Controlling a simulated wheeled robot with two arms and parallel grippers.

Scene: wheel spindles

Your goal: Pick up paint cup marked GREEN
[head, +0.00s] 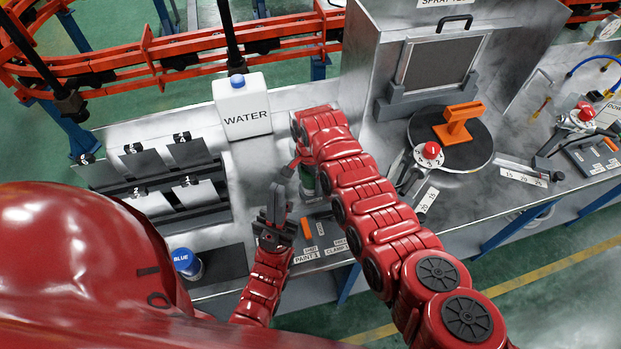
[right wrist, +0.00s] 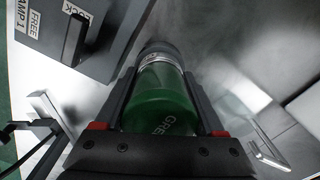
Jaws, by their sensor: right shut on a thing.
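The green paint cup (right wrist: 160,100) lies between the two fingers of my right gripper (right wrist: 160,95) in the right wrist view. Part of its lettering, "GRE", shows near the palm, and its far end is grey. The gripper is shut on it. In the head view a strip of the green cup (head: 307,182) shows beside my right gripper (head: 295,165), mostly hidden by my right arm. I cannot tell whether the cup touches the bench. My left gripper (head: 277,205) is just left of the cup, fingers pointing away, apparently empty; its opening is unclear.
A white WATER container (head: 242,108) stands behind my right gripper. A rack of dark panels (head: 165,165) is at the left. A round turntable (head: 465,150) with an orange part (head: 460,120) is at the right.

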